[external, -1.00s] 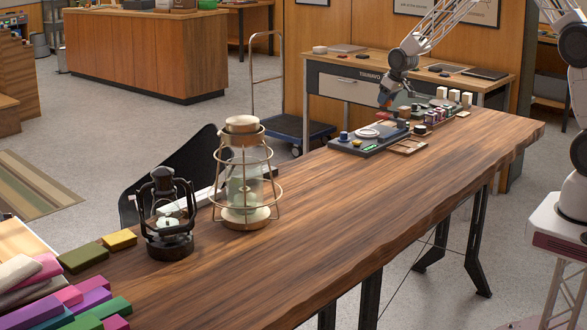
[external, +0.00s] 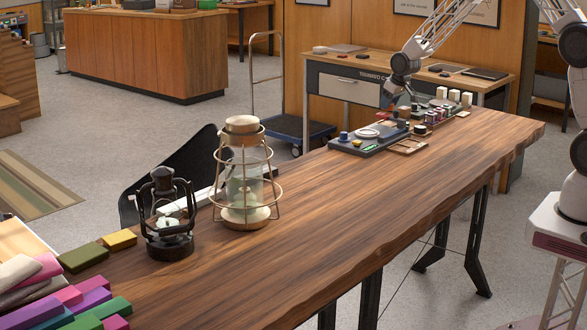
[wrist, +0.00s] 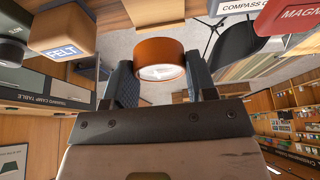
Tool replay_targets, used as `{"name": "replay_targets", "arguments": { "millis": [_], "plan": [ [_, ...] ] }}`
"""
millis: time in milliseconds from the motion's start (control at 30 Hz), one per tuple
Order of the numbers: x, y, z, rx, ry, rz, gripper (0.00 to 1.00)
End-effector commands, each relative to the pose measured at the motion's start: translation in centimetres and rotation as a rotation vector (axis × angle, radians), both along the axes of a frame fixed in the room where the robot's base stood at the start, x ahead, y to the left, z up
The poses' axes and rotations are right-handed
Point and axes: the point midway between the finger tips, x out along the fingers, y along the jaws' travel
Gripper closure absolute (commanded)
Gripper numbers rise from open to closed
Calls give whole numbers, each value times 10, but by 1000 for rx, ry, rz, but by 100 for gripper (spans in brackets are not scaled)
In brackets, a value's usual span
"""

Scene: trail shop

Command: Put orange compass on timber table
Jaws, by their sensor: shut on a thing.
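The orange compass (wrist: 160,62) is a short round drum with a pale face. In the wrist view it sits between the two fingers of my gripper (wrist: 163,80), which is shut on it. In the external view my gripper (external: 396,100) is above the goods at the far end of the timber table (external: 330,215); the compass is too small there to make out clearly. The timber table is long and brown with a wavy front edge, and its middle is bare.
A dark tray (external: 352,150) with small goods lies at the table's far end, with small boxes beyond it. A wire-caged lantern (external: 243,185) and a black lantern (external: 168,222) stand toward the near left. Coloured blocks (external: 75,312) fill the near left corner.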

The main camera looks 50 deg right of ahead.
Motion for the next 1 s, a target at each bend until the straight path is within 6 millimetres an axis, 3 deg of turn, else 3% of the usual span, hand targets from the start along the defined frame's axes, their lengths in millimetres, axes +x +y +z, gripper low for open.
{"name": "replay_targets", "arguments": {
  "millis": [600, 1000],
  "plan": [
    [0, 0, -47, 0, 0, 0, 75],
    [0, 0, -54, 0, -1, -1, 75]
  ]
}}
